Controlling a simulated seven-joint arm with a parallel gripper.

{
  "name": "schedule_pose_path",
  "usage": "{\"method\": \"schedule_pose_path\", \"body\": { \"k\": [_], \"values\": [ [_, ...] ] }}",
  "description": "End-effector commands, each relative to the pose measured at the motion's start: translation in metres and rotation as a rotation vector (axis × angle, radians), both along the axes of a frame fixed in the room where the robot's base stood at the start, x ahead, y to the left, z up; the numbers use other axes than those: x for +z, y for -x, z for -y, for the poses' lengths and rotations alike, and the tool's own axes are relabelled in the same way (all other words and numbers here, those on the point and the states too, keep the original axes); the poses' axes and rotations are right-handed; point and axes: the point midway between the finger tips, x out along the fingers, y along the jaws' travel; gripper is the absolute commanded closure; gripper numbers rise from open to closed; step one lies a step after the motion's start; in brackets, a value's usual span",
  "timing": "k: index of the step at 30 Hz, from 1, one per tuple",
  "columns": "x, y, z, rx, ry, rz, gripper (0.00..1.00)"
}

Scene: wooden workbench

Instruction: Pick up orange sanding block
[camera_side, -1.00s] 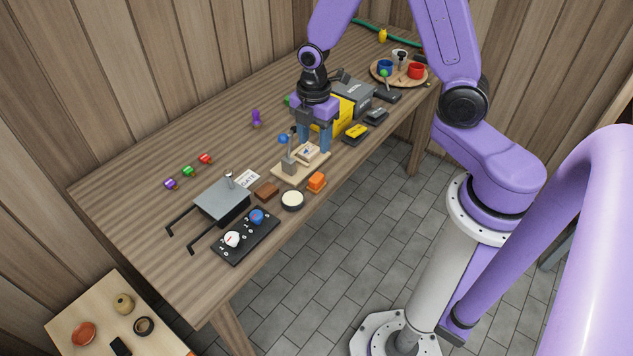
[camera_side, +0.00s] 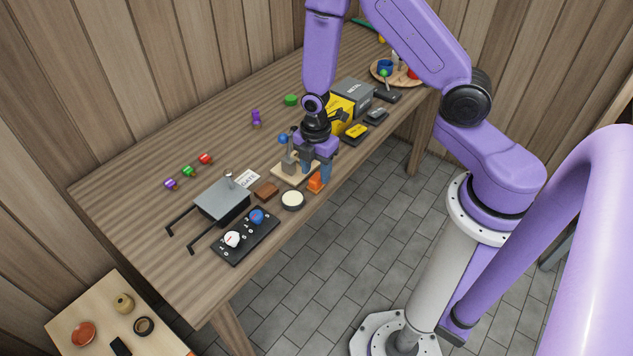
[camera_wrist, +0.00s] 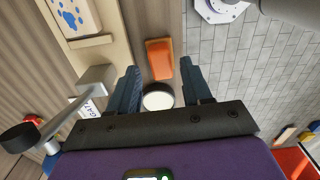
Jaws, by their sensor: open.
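The orange sanding block (camera_side: 315,182) sits near the front edge of the workbench, beside a round black-rimmed dish with a pale top (camera_side: 292,200). In the wrist view the orange block (camera_wrist: 159,58) lies ahead of and between my fingertips, a little beyond them. My gripper (camera_side: 315,173) is open and low, with its fingers pointing down by the block. In the wrist view the two blue-grey fingers of my gripper (camera_wrist: 160,74) are spread apart and nothing is between their tips. In the side view one finger partly covers the block.
A wooden base with a lever (camera_side: 290,165) stands just left of my gripper. The front table edge is close.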

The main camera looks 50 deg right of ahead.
Motion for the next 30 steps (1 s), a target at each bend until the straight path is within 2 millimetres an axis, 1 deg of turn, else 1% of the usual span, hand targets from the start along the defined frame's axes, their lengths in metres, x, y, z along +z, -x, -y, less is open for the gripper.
{"method": "schedule_pose_path", "body": {
  "k": [1, 3, 7, 12, 18, 19, 20, 21, 22, 23, 30],
  "values": [
    [-0.007, 0.001, 0.001, 0.000, 0.001, -0.003, 0.51],
    [-0.016, 0.002, 0.002, 0.000, 0.001, -0.004, 0.51],
    [-0.028, 0.002, 0.001, 0.000, 0.001, -0.002, 0.51],
    [-0.034, 0.002, 0.001, 0.000, 0.001, 0.000, 0.51],
    [-0.034, 0.001, 0.001, 0.000, 0.001, 0.000, 0.51],
    [-0.034, 0.001, 0.001, 0.000, 0.001, 0.000, 0.54],
    [-0.034, 0.001, 0.001, 0.000, 0.001, 0.000, 0.64],
    [-0.034, 0.001, 0.001, 0.000, 0.001, 0.000, 0.77],
    [-0.034, 0.001, 0.001, 0.000, 0.001, 0.000, 0.87],
    [-0.034, 0.001, 0.001, 0.000, 0.001, 0.000, 0.94],
    [-0.034, 0.001, 0.001, 0.000, 0.001, 0.000, 0.94]
  ]
}}
